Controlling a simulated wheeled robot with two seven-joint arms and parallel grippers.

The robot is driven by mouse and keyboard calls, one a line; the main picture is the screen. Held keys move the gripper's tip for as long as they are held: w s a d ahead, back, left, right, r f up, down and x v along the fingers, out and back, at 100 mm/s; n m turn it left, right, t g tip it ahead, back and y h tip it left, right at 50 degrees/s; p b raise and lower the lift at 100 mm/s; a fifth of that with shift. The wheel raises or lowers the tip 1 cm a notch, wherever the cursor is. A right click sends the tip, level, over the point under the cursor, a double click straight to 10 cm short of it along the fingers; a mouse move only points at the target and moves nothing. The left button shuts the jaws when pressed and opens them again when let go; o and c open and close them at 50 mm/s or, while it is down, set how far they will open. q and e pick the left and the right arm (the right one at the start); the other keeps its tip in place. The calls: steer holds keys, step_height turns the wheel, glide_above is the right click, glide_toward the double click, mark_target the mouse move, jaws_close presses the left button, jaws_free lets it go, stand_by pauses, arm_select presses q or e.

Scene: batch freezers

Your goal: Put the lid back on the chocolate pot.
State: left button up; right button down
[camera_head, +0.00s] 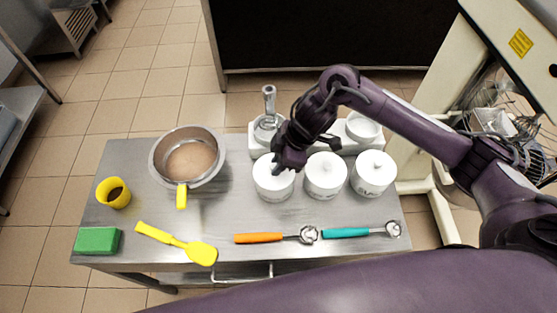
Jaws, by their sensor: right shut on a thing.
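Three white lidded pots stand in a row on the steel table: a left pot (274,189), a middle pot (325,178) and a right pot (372,176). The middle and right pots have their knobbed lids on. Their dark lettering is too small to read, so I cannot tell which is the chocolate pot. My right gripper (278,171) points down at the left pot's top and is shut on a white lid, mostly hidden by the gripper. The lid is at the pot's mouth; I cannot tell whether it is fully seated. My left gripper is out of view.
On the steel table (225,220) are a saucepan (190,158) with tan contents, a yellow cup (113,193), a green block (97,240), a yellow spatula (180,243), and orange (260,238) and teal (345,232) scoops. A white stand (345,140) is behind the pots.

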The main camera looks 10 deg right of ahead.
stand_by(0.4)
steer(key=c, duration=1.2)
jaws_free()
steer(key=shift+o, duration=0.4)
steer(key=o, duration=0.4)
steer(key=shift+r, duration=0.1)
steer(key=shift+r+p, duration=3.45)
steer(key=shift+p, duration=0.5)
